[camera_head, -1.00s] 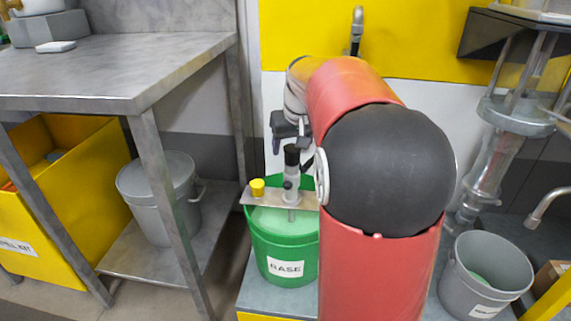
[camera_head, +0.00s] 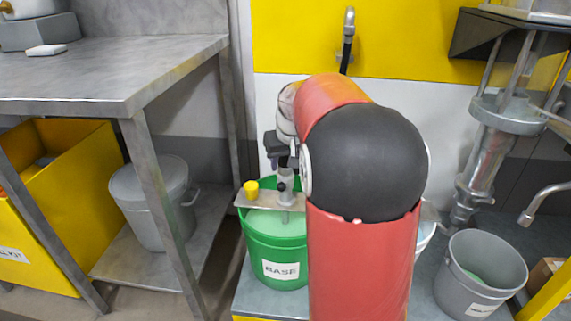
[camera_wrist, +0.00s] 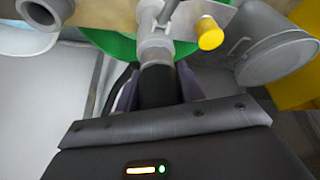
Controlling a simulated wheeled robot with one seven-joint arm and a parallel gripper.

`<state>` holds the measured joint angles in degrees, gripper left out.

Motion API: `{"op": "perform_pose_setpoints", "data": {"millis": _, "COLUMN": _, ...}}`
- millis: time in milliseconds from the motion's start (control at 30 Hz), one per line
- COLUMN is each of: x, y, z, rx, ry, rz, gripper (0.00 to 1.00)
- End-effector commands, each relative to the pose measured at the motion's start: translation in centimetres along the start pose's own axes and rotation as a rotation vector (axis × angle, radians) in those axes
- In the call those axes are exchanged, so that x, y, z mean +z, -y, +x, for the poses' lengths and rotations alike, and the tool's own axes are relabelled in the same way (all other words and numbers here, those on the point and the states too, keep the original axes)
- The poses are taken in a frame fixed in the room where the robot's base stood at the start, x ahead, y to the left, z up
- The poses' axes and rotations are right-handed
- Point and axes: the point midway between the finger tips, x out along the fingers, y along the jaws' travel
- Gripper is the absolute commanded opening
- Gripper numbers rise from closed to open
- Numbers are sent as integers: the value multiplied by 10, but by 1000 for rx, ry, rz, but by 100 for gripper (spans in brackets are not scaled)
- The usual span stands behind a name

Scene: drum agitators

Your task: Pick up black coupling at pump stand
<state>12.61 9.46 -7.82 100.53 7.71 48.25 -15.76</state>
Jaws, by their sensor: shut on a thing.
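The black coupling (camera_wrist: 157,88) shows in the wrist view as a dark cylinder between the two purple-grey fingers of my gripper (camera_wrist: 156,92), which are shut on it. It still sits in line with the grey metal shaft fitting (camera_wrist: 153,50) of the agitator. In the head view my gripper (camera_head: 277,150) is at the top of this fitting (camera_head: 285,193), above the green BASE bucket (camera_head: 275,250). The coupling is hidden or too small to tell in the head view. My red and black arm covers part of the bucket's right side.
A flat plate with a yellow knob (camera_head: 251,189) lies across the green bucket. A grey bucket (camera_head: 481,275) stands at right, near a metal pump (camera_head: 490,150). A steel table (camera_head: 110,75) is at left, with a lidded grey bucket (camera_head: 150,210) beneath it.

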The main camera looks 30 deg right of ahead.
Motion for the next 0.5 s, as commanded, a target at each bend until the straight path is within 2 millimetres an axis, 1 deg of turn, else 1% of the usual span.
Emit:
{"op": "perform_pose_setpoints", "data": {"millis": 33, "x": 0, "y": 0, "z": 0, "rx": 0, "ry": 0, "rz": 0, "gripper": 9}}
{"op": "perform_pose_setpoints", "data": {"millis": 67, "x": 0, "y": 0, "z": 0, "rx": 0, "ry": 0, "rz": 0, "gripper": 6}}
{"op": "perform_pose_setpoints", "data": {"millis": 333, "x": -1, "y": 0, "z": -2, "rx": 0, "ry": -2, "rz": 0, "gripper": 6}}
{"op": "perform_pose_setpoints", "data": {"millis": 500, "x": -6, "y": 0, "z": -13, "rx": 1, "ry": -4, "rz": -1, "gripper": 6}}
